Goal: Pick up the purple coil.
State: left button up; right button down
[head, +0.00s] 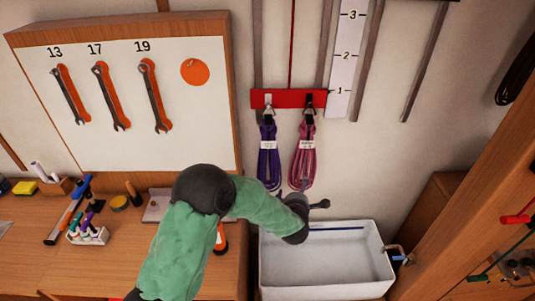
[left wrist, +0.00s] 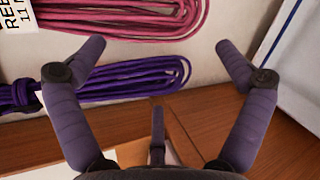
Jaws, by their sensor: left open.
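The purple coil (head: 268,160) hangs from a hook on a red bar, with a white label around its upper part. In the left wrist view the purple coil (left wrist: 125,82) lies sideways, its looped end reaching into the space between my fingers. My left gripper (head: 304,198) is in front of the wall, to the lower right of the purple coil and near the lower end of the pink coil (head: 303,165). My right gripper is not in view.
The pink coil hangs close beside the purple one on the red bar (head: 287,98). A white bin (head: 325,278) stands below my gripper. A wrench board (head: 215,120) is on the left, above a wooden bench (head: 115,240) with tools. A wooden post (head: 475,160) stands at right.

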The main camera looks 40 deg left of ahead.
pick_arm(q)
jog(key=a+r+n+y+p, duration=0.1)
jog(key=a+r+n+y, duration=0.25)
jog(key=r+n, duration=0.5)
jog(key=n+y+p, duration=0.2)
jog(key=n+y, duration=0.1)
jog(key=n, duration=0.3)
send_near(266, 131)
jog(key=x, duration=0.2)
jog(key=shift+g+y, duration=0.25)
jog(key=shift+g, duration=0.25)
jog(key=x, duration=0.4)
jog(key=shift+w+a+f, duration=0.1)
jog(key=shift+w+f, duration=0.2)
jog(key=shift+f, duration=0.1)
jog(key=shift+x, duration=2.9)
jog(key=shift+w+r, duration=0.15)
jog(key=shift+r, duration=0.05)
jog(key=c, duration=1.2)
jog(key=shift+r, duration=0.15)
jog(key=c, duration=0.3)
jog(key=shift+r, duration=0.15)
